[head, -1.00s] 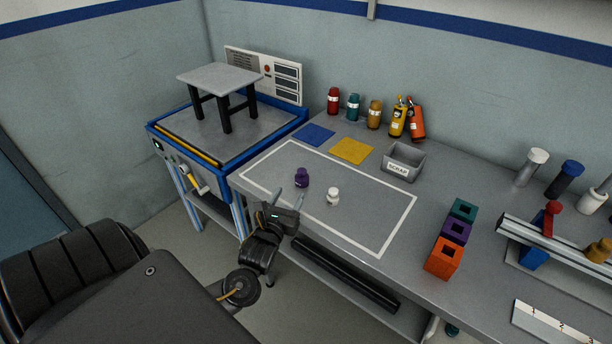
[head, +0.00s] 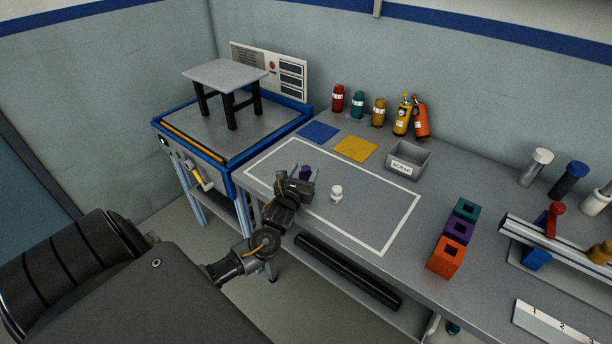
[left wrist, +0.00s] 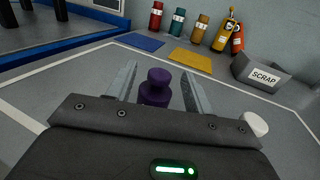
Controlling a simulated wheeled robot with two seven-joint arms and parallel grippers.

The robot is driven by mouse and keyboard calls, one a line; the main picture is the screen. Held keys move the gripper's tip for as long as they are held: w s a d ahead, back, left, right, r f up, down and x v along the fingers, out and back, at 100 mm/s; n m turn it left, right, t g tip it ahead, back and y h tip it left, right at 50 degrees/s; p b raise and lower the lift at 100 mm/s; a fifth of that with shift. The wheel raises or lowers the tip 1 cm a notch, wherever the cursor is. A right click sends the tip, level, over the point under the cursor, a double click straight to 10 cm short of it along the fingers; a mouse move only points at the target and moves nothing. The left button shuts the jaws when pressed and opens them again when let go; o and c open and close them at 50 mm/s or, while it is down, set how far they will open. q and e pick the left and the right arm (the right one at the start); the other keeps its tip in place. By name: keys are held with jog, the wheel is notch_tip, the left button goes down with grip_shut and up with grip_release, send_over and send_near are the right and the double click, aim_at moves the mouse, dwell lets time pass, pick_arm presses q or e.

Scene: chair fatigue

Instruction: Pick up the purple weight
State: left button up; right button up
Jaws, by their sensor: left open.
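The purple weight (head: 305,172) stands upright on the grey table inside the white outlined rectangle. In the left wrist view the purple weight (left wrist: 156,88) shows between the two fingers, its lower part hidden by the gripper body. My left gripper (head: 302,171) is open, with a finger on either side of the weight. The left wrist view shows the open fingers (left wrist: 158,84) with gaps between them and the weight. My right gripper is not seen.
A white weight (head: 337,193) stands close to the right of my left gripper. Blue (head: 318,132) and yellow (head: 355,149) mats and a grey scrap bin (head: 407,160) lie farther back. Coloured square blocks (head: 455,233) stand at the right. The outlined area between is clear.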

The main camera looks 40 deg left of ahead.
pick_arm(q)
jog(key=shift+w, duration=0.1)
grip_shut()
dwell(0.3)
jog(key=shift+r, duration=0.15)
jog(key=shift+r, duration=0.5)
jog(key=s+d+r+p, duration=0.7)
jog(key=d+r+p, duration=0.4)
jog(key=r+p, duration=0.1)
jog(key=shift+s+d+p, duration=0.15)
jog(key=shift+d+p, duration=0.2)
jog(key=shift+p, duration=0.5)
jog(key=shift+f, duration=0.1)
